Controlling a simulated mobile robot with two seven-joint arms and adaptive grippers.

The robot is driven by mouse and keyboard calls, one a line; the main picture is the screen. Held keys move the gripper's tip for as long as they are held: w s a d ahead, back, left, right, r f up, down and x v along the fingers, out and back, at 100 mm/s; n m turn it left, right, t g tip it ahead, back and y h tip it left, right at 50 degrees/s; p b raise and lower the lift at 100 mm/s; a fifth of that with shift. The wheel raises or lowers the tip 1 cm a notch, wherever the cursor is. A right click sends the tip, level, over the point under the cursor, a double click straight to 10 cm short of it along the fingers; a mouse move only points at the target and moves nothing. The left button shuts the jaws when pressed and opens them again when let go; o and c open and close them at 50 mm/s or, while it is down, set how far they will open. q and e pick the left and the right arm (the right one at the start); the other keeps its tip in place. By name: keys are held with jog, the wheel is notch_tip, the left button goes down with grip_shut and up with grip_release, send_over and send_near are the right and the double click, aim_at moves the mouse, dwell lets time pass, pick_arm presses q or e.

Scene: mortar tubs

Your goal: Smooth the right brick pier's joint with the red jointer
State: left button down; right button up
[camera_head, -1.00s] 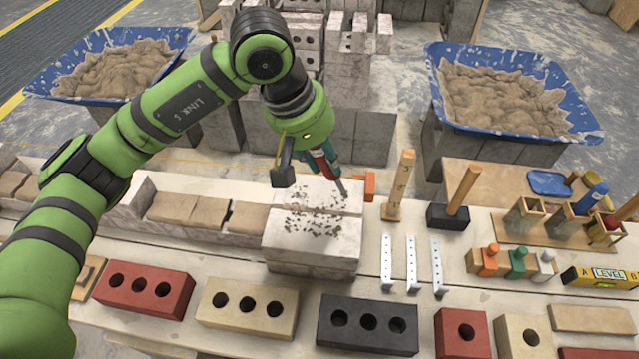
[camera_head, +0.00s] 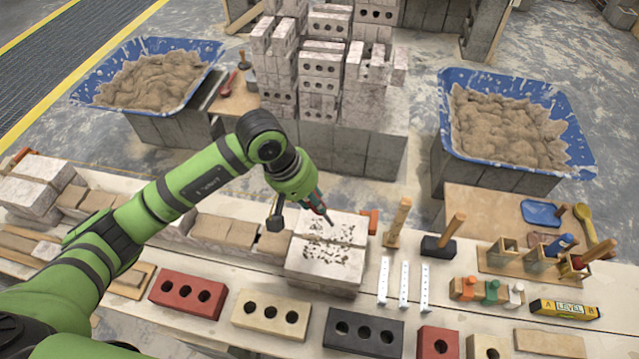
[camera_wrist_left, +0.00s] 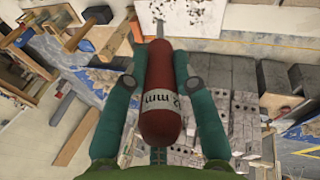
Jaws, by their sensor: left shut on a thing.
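The right brick pier (camera_head: 322,273) stands on the bench near the middle of the head view, with dark specks across its pale top and a seam between its upper blocks. My left gripper (camera_head: 318,203) is above the pier's back part, shut on the red jointer (camera_head: 312,196). The jointer's metal tip points down at the pier top; I cannot tell whether it touches. In the left wrist view the jointer's red handle (camera_wrist_left: 160,95), with a pale "mm" label, sits between the green fingers, its metal end toward the speckled pale top. My right gripper is not in view.
A wooden-handled mallet (camera_head: 440,243) and white perforated strips (camera_head: 404,284) lie right of the pier. Cored bricks, including a black one (camera_head: 364,332), line the front. Blue mortar tubs (camera_head: 583,160) stand behind. An orange item (camera_head: 370,220) is close to the pier's back right.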

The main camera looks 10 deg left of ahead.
pick_arm(q)
jog(key=shift+f+b, duration=0.35)
jog(key=shift+f, duration=0.3)
notch_tip(320, 180, down, 7)
jog(key=b, duration=0.4)
jog(key=shift+r+b, duration=0.2)
jog(key=shift+b, duration=0.1)
jog(key=shift+b, duration=0.45)
